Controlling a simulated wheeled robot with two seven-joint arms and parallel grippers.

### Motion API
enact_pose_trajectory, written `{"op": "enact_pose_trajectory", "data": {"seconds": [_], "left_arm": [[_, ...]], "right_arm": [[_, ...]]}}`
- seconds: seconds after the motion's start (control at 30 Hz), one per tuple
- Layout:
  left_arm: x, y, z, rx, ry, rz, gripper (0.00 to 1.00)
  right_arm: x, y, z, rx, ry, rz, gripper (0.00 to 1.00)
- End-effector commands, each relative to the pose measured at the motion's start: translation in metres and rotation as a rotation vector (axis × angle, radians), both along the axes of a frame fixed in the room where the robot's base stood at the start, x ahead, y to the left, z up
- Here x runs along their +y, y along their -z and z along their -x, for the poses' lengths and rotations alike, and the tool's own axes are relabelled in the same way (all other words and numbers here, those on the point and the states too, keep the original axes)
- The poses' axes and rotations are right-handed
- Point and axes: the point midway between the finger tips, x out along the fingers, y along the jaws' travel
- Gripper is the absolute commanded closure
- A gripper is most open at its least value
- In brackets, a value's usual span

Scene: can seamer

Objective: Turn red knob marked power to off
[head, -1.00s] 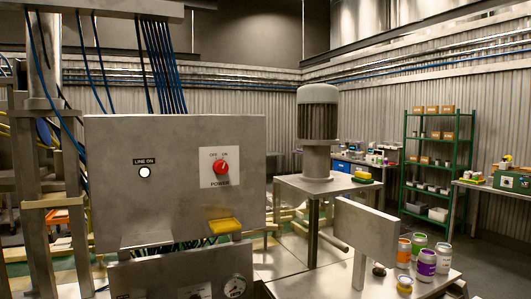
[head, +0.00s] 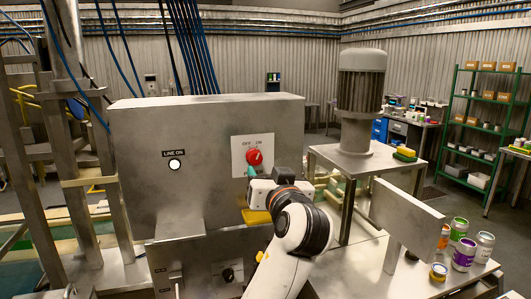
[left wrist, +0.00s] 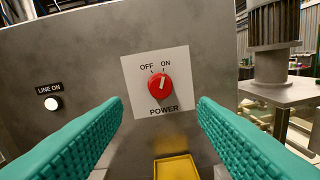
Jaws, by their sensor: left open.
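The red power knob (head: 254,157) sits on a white label plate (head: 241,143) marked OFF and ON, on the front of a grey metal control box (head: 140,135). In the left wrist view the knob (left wrist: 159,86) shows a white pointer line aimed up and slightly right, toward ON. My left gripper (left wrist: 160,115) is open, its two teal ridged fingers spread left and right below the knob, apart from it. In the head view my left gripper (head: 252,170) is just below the knob, partly hidden by its own wrist. My right gripper is not in view.
A lit LINE ON lamp (head: 174,165) is left of the knob. A yellow part (left wrist: 176,168) juts out below the label plate. A motor on a stand (head: 361,90), a blank metal panel (head: 408,215) and several paint-like cans (head: 463,254) stand to the right.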

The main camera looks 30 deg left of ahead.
Motion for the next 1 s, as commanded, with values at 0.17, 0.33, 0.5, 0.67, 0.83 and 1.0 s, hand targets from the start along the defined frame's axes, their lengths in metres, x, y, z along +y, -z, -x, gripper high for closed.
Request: {"op": "enact_pose_trajectory", "data": {"seconds": [0.17, 0.33, 0.5, 0.67, 0.83, 1.0], "left_arm": [[0.029, -0.006, -0.026, 0.006, -0.004, -0.005, 0.47], [0.051, -0.005, -0.047, 0.006, -0.003, -0.005, 0.47], [0.064, -0.002, -0.059, 0.004, -0.001, -0.003, 0.47], [0.068, 0.0, -0.063, 0.002, 0.001, -0.001, 0.47], [0.068, 0.001, -0.063, 0.002, 0.001, -0.001, 0.47], [0.068, 0.0, -0.063, 0.002, 0.001, -0.001, 0.66]], "right_arm": [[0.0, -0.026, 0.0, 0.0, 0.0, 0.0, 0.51], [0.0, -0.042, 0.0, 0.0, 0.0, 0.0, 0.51], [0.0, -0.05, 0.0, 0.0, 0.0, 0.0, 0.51], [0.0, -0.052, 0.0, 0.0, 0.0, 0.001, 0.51], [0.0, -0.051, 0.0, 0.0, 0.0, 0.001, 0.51], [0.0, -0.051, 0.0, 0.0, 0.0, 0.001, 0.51]]}}
